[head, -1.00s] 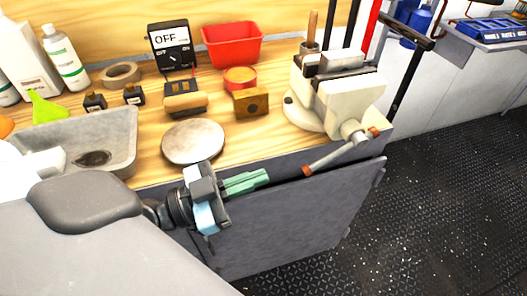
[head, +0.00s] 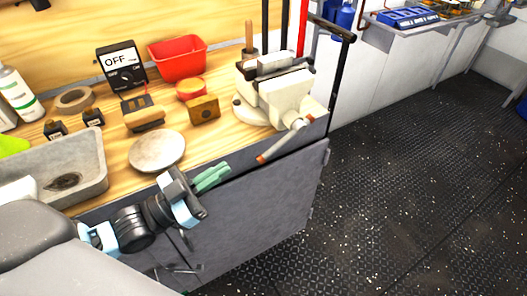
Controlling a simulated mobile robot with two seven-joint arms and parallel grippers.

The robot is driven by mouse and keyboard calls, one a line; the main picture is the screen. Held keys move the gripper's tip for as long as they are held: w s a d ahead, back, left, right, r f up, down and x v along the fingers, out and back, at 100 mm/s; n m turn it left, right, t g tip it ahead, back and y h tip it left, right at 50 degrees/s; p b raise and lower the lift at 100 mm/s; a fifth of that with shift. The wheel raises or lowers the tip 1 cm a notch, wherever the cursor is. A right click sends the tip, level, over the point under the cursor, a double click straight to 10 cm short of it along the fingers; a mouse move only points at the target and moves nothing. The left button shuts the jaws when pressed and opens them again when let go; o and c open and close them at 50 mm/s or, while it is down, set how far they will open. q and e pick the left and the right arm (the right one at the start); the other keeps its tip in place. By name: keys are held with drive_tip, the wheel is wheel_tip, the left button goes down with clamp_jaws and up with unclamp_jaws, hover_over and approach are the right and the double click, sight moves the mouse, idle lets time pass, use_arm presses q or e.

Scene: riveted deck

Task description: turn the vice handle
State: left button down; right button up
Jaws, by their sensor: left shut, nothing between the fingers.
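The vice (head: 284,92) is a cream-white block with dark jaws, fixed at the right end of the wooden bench. Its handle (head: 283,141) is a thin grey bar with orange-brown ends, slanting down to the left in front of the bench edge. My left gripper (head: 212,177) has green fingers, shut and empty. It is in front of the bench edge, left of and a little below the handle's lower end, apart from it. My right gripper is not in view.
On the bench (head: 215,137) are a round grey disc (head: 157,151), a wooden block (head: 203,109), a red bin (head: 178,58), a meter (head: 121,66) and a sink (head: 60,165). A black and red upright bar stands behind the vice. The dark floor (head: 410,190) on the right is clear.

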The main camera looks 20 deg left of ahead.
use_arm(q)
drive_tip(key=w+d+f, duration=0.1)
drive_tip(key=w+d, duration=0.5)
drive_tip(key=w, duration=0.4)
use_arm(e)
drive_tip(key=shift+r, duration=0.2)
use_arm(q)
drive_tip(key=shift+f, duration=0.15)
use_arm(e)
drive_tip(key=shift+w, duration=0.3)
use_arm(q)
drive_tip(key=shift+f, duration=0.2)
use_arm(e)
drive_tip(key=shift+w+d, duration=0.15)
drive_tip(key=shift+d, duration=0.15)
